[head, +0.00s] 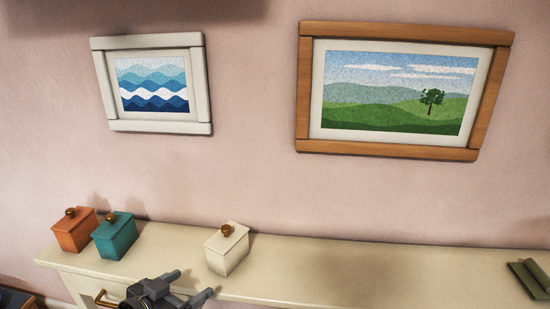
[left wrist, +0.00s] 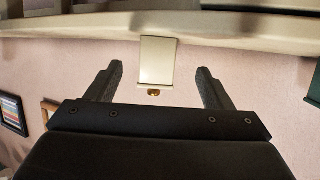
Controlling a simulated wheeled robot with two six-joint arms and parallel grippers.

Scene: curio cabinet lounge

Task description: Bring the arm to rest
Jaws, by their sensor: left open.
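My left gripper (head: 188,286) shows at the bottom of the head view, in front of the cream cabinet top. Its two fingers are apart with nothing between them. In the left wrist view my left gripper (left wrist: 158,88) has its fingers spread, and a white lidded box (left wrist: 157,62) with a brass knob appears in line with the gap, beyond the fingertips. In the head view the white box (head: 227,250) stands upright on the cabinet top, just behind the gripper and apart from it. My right gripper is in neither view.
The cream cabinet top (head: 330,270) runs along the pink wall. An orange box (head: 74,232) and a teal box (head: 114,238) stand at its left end. Green book-like objects (head: 530,279) lie at the right. Two framed pictures hang above.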

